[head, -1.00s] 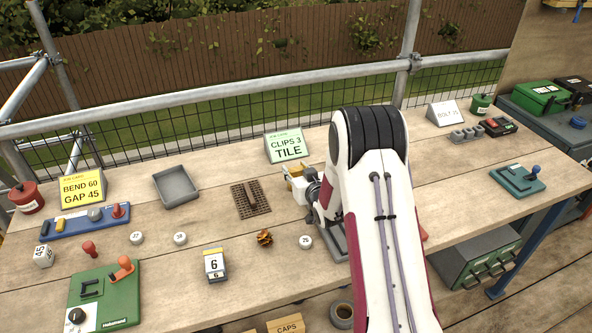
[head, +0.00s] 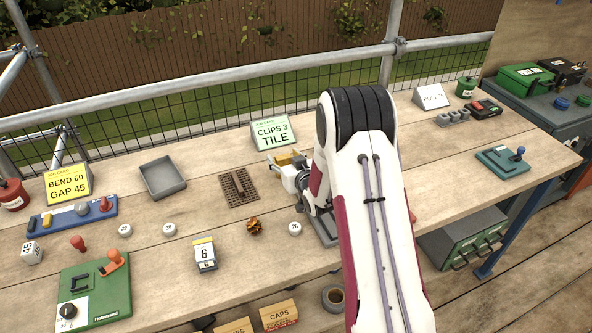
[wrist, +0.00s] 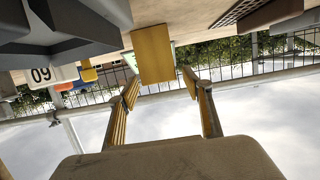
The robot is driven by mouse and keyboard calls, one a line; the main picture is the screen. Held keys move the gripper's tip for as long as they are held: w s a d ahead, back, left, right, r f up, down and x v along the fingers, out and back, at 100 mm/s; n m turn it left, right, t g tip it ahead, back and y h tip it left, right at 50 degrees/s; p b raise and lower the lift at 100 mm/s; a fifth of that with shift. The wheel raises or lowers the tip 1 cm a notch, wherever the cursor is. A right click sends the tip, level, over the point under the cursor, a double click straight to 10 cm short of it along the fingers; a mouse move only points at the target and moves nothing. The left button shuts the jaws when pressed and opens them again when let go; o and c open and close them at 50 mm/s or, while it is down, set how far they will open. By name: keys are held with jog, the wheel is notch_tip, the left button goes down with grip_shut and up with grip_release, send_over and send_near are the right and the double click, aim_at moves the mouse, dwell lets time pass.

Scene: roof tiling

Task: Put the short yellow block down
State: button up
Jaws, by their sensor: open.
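The short yellow block (wrist: 152,52) shows in the wrist view, which is upside down. It stands against the bench just beyond my fingertips, with a gap visible between it and the fingers. My gripper (wrist: 160,84) is open, its two yellow-padded fingers spread apart with nothing held between them. In the head view my gripper (head: 284,167) is low over the bench, just in front of the green job card. My arm hides part of it there, and the block cannot be told clearly from the yellow finger pads.
A brown grate (head: 239,188) lies left of my gripper, with a grey tray (head: 162,178) beyond. The green CLIPS 3 TILE card (head: 273,133) stands close behind. A rusty-orange piece (head: 254,226) and white numbered discs lie in front. Dark grey bodies (wrist: 70,30) are close in the wrist view.

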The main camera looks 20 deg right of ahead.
jog(key=v, duration=1)
jog(key=shift+s, duration=0.35)
jog(key=shift+r, duration=0.15)
jog(key=shift+r, duration=0.1)
jog(key=s+a+r+g+h, duration=0.1)
jog(key=s+a+r+g, duration=0.3)
jog(key=s+r, duration=0.8)
jog(key=s+a+r+g, duration=0.1)
jog(key=s+a+r, duration=0.1)
jog(key=s, duration=0.6)
jog(key=s+a+r+g, duration=0.2)
jog(key=s, duration=0.7)
jog(key=s+a+r+g+y, duration=0.1)
jog(key=s+a+r+g, duration=0.1)
jog(key=s, duration=0.7)
jog(key=shift+a, duration=0.5)
